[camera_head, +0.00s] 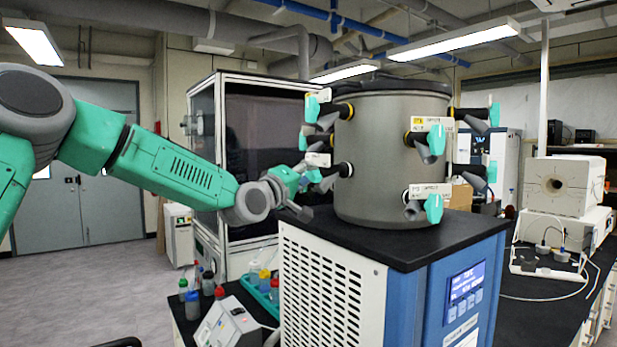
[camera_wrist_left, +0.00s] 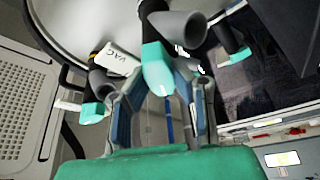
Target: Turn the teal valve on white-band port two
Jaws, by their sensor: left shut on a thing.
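The grey drum (camera_head: 386,150) of the freeze dryer carries several ports with teal valves and labels. My left gripper (camera_head: 299,187) is at the drum's lower left side, beside a port with a white label (camera_head: 318,160). In the left wrist view a teal valve (camera_wrist_left: 157,70) on a grey port sits between the fingers of my left gripper (camera_wrist_left: 163,95), which is shut on it. The number on this port's label cannot be read. A front port has a teal valve (camera_head: 434,208) and a white label; the one above it has a yellow-marked label (camera_head: 432,123). My right gripper is not in view.
Other teal valves (camera_wrist_left: 92,112) and (camera_wrist_left: 239,56) stand close on either side of the gripper. The drum stands on the dryer's black top (camera_head: 390,245). Bottles (camera_head: 193,305) and a small grey device (camera_head: 228,325) lie below the arm. A glass cabinet (camera_head: 250,150) stands behind.

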